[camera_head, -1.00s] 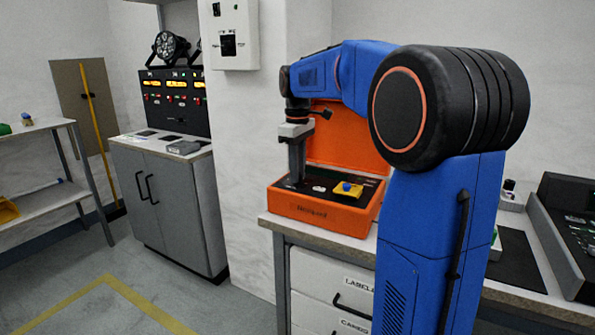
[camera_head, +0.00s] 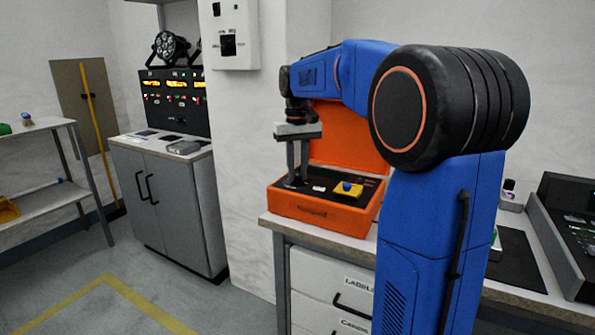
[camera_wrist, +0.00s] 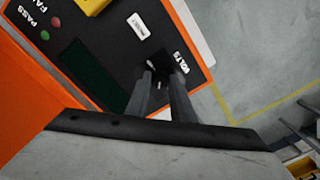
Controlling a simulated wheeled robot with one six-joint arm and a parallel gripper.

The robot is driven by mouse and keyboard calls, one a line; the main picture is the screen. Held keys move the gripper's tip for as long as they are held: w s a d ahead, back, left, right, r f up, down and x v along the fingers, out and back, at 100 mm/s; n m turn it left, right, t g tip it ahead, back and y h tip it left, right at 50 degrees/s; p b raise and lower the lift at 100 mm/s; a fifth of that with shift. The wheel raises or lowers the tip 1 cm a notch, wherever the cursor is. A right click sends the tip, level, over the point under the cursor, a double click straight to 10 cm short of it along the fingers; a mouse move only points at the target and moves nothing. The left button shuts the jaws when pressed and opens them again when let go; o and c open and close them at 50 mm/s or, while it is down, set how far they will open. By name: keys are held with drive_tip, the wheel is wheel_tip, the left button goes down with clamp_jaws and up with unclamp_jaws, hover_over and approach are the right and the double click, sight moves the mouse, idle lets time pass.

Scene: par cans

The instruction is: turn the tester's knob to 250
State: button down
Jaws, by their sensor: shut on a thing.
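The tester is an open orange case (camera_head: 318,209) on the bench, with its lid up at the back and a black panel inside. In the wrist view its panel (camera_wrist: 107,40) shows a PRESET label, PASS and FAIL lamps and a dark display. The black knob (camera_wrist: 167,63) sits beside the VOLTS lettering. My gripper (camera_head: 297,182) points down into the left part of the case. In the wrist view its two fingertips (camera_wrist: 163,71) are closed around the knob. The fingers hide much of the knob, and its pointer and the scale numbers cannot be read.
A yellow block (camera_head: 347,189) sits on the panel's right side. The raised orange lid (camera_head: 350,138) stands close behind my gripper. A grey cabinet (camera_head: 165,200) stands to the left across open floor. A dark console (camera_head: 572,225) is at the far right.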

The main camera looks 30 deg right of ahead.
sight(298, 175)
drive_tip(key=m, duration=0.4)
drive_tip(key=shift+m, duration=2.5)
drive_tip(key=c, duration=1.5)
unclamp_jaws()
drive_tip(key=shift+c, duration=0.2)
wheel_tip(298, 175, up, 18)
drive_tip(key=shift+f, duration=0.25)
